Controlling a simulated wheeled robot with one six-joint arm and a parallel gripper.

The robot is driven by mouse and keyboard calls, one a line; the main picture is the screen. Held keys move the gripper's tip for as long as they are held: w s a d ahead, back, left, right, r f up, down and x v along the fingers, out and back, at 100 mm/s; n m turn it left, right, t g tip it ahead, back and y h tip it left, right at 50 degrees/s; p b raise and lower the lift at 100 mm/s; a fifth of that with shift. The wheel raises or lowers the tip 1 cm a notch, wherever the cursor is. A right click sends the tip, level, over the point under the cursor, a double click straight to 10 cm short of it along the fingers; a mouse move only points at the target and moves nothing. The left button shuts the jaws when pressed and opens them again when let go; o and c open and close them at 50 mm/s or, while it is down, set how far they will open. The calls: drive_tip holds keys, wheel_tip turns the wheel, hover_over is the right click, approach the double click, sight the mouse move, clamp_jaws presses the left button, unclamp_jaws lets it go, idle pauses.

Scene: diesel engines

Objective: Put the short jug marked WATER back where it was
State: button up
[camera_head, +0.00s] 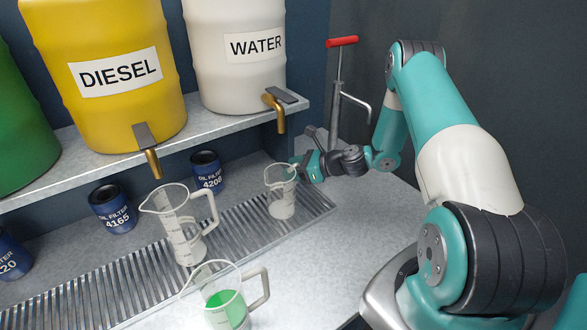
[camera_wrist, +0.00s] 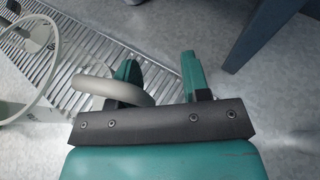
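A small clear jug (camera_head: 281,195) stands upright on the slatted drain grate, near its right end and below the WATER barrel's tap. Its marking is too small to read. My gripper (camera_head: 298,168) is at the jug's handle side. In the wrist view my gripper (camera_wrist: 158,68) has its fingers apart. The jug's grey handle (camera_wrist: 95,86) curves around the left finger and ends in the gap between the fingers, with clear space to the right finger. Part of the jug's clear rim (camera_wrist: 52,60) shows at the left.
A taller clear jug (camera_head: 182,228) stands on the grate (camera_head: 120,285). A jug with green liquid (camera_head: 226,305) stands in front. Oil filter cans (camera_head: 207,172) line the back. The tap (camera_head: 275,112) and shelf overhang the small jug. The counter (camera_head: 355,215) on the right is clear.

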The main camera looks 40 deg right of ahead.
drive_tip(key=b+v, duration=0.3)
drive_tip(key=v, duration=1.4)
drive_tip(key=shift+s+b, duration=0.2)
drive_tip(key=shift+b, duration=0.15)
drive_tip(key=shift+d+f, duration=0.1)
drive_tip(key=shift+d, duration=0.05)
